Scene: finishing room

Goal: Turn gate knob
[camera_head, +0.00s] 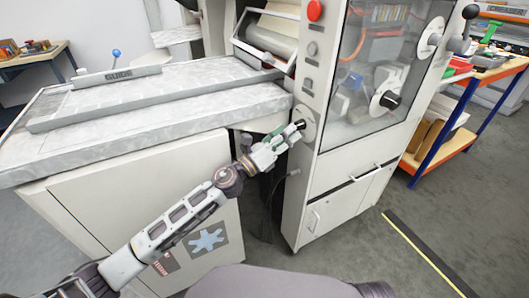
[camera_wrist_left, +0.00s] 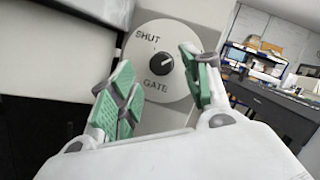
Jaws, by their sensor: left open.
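The gate knob (camera_wrist_left: 161,62) is a small black knob on a round pale plate (camera_wrist_left: 150,30) marked "SHUT" above and "GATE" below. In the left wrist view my left gripper (camera_wrist_left: 160,85) is open, with its green-padded fingers on either side of the knob in the picture and nothing held between them. I cannot tell how far the fingertips are from the plate. In the head view my left gripper (camera_head: 290,136) is at the edge of the machine's front panel and partly covers the plate (camera_head: 306,122). My right gripper is not in view.
The machine cabinet (camera_head: 325,190) has a red button (camera_head: 315,10) and a glass window (camera_head: 385,75). A grey bed with a rail marked "GUIDE" (camera_head: 118,76) lies to the left. A workbench (camera_head: 480,75) stands at the right. The floor (camera_head: 370,255) in front of the cabinet is clear.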

